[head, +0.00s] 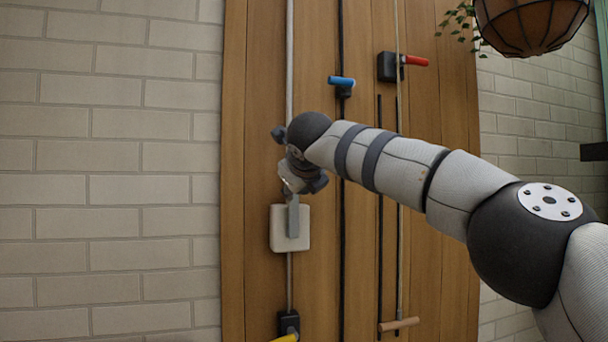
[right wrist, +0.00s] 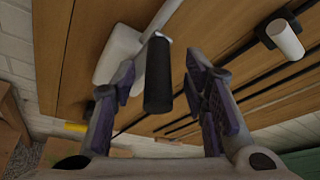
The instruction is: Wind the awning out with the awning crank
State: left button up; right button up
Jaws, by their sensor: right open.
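A white crank box (head: 301,238) is fixed to a wooden panel, with a grey crank arm (head: 293,216) across its front. In the right wrist view the white box (right wrist: 117,52) carries a black cylindrical grip (right wrist: 158,88). Which handle is the awning crank is not labelled. My right gripper (head: 302,178) is in front of the panel, just above the white box. In the right wrist view it (right wrist: 160,72) is open, with the black grip between its fingers and visible gaps on both sides. No awning is in view. My left gripper is not in view.
A blue handle (head: 341,81), a red handle (head: 415,61), a yellow handle (head: 286,338) and a tan wooden handle (head: 399,324) are also on the panel, among vertical rods. A hanging planter (head: 530,22) is at the top right. Brick wall (head: 110,200) flanks the panel.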

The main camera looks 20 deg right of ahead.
jog(key=v, duration=0.9)
jog(key=shift+s, duration=0.4)
jog(key=shift+r, duration=0.15)
